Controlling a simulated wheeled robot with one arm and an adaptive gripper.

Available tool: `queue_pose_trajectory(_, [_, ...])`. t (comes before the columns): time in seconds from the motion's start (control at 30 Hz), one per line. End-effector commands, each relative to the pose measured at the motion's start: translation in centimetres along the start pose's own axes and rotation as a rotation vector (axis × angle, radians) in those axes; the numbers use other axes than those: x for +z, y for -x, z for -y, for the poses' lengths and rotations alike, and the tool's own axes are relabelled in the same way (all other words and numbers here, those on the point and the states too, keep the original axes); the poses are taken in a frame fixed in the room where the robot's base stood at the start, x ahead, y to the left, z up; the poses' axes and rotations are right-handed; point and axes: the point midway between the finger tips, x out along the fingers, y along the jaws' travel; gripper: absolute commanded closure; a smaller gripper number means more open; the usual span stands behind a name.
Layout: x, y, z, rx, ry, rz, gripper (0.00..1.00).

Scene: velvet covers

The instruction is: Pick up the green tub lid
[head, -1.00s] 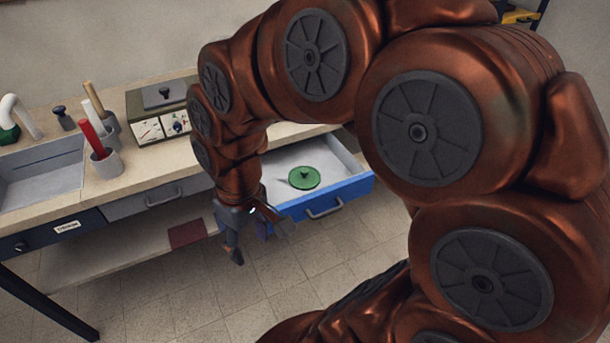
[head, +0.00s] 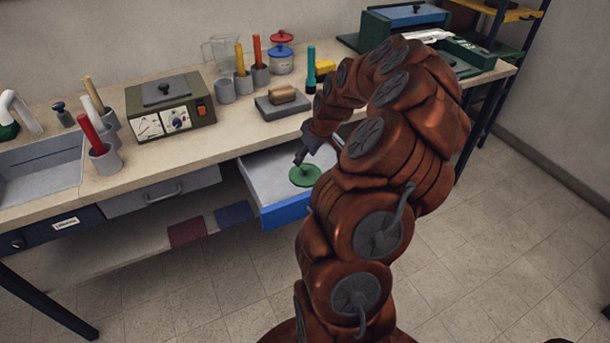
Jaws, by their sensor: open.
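The green lid (head: 304,177) is round with a small knob in its middle. It lies flat in the open drawer with the blue front (head: 288,211), on the drawer's pale floor. My gripper (head: 301,160) is open and points down just above the lid, close to its knob. I cannot tell whether a finger touches the knob. My arm hides the right part of the drawer and may cover a little of the lid's right edge.
The worktop above the drawer holds a device with dials (head: 170,107), a grey block with a brown piece (head: 283,99), and cups with coloured handles (head: 258,72). A closed grey drawer (head: 158,193) is to the left. Floor in front is clear.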

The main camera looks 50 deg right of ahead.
Motion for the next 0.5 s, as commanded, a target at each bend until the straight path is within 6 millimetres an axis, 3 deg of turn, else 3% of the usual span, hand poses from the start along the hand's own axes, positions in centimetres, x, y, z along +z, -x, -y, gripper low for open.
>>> queue_pose_trajectory(0.13, [1.2, -0.8, -2.1, 0.019, -0.015, -0.004, 0.44])
queue_pose_trajectory(0.5, [1.2, -3.2, -2.3, 0.022, -0.014, -0.005, 0.44])
